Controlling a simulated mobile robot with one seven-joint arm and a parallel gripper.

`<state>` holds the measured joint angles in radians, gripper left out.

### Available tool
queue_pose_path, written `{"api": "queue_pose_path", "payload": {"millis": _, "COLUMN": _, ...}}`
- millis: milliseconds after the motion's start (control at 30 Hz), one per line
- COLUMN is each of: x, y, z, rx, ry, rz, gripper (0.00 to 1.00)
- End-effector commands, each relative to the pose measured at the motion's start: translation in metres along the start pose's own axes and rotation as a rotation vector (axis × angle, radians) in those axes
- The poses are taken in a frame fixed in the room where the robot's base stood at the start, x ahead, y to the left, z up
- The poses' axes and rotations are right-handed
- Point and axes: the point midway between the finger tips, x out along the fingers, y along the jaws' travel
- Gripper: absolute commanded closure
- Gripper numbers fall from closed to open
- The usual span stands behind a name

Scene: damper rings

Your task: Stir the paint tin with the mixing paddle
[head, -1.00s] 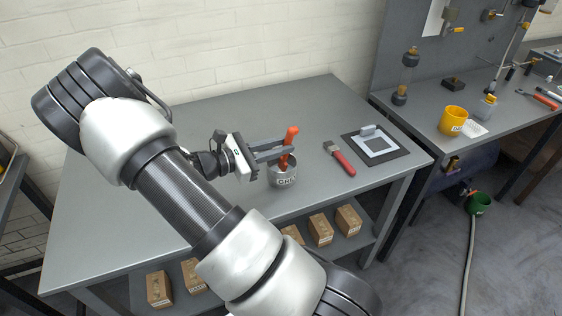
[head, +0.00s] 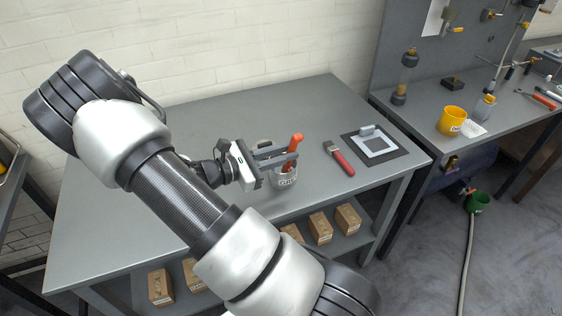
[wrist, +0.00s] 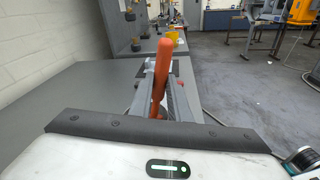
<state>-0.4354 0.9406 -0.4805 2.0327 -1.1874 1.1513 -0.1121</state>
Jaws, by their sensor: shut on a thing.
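The mixing paddle (head: 296,142) has an orange handle and stands tilted, its upper end leaning to the right in the head view. My gripper (head: 285,157) is shut on the handle, which also shows between the fingers in the wrist view (wrist: 161,75). The paint tin (head: 284,179) is a small grey can with a label, standing on the grey bench below the gripper. The paddle's lower end goes down into the tin and is hidden by its wall and the fingers. The paint inside cannot be made out.
A red-handled brush (head: 341,160) and a dark mat (head: 375,147) with a framed plate lie right of the tin. A round lid-like thing (head: 263,144) sits partly hidden behind the gripper. A yellow mug (head: 452,120) stands on the right bench. The bench's back is clear.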

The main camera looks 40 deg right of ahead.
Motion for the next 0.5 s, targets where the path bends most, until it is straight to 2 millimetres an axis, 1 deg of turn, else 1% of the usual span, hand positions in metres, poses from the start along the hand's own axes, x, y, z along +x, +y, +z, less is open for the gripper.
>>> {"api": "queue_pose_path", "payload": {"millis": 167, "x": 0.008, "y": 0.011, "z": -0.001, "rx": 0.001, "ry": -0.001, "rz": 0.0, "gripper": 1.0}}
{"api": "queue_pose_path", "payload": {"millis": 233, "x": 0.008, "y": 0.013, "z": -0.002, "rx": 0.001, "ry": -0.001, "rz": 0.001, "gripper": 1.0}}
{"api": "queue_pose_path", "payload": {"millis": 500, "x": -0.007, "y": 0.015, "z": -0.003, "rx": 0.001, "ry": 0.0, "rz": 0.001, "gripper": 1.0}}
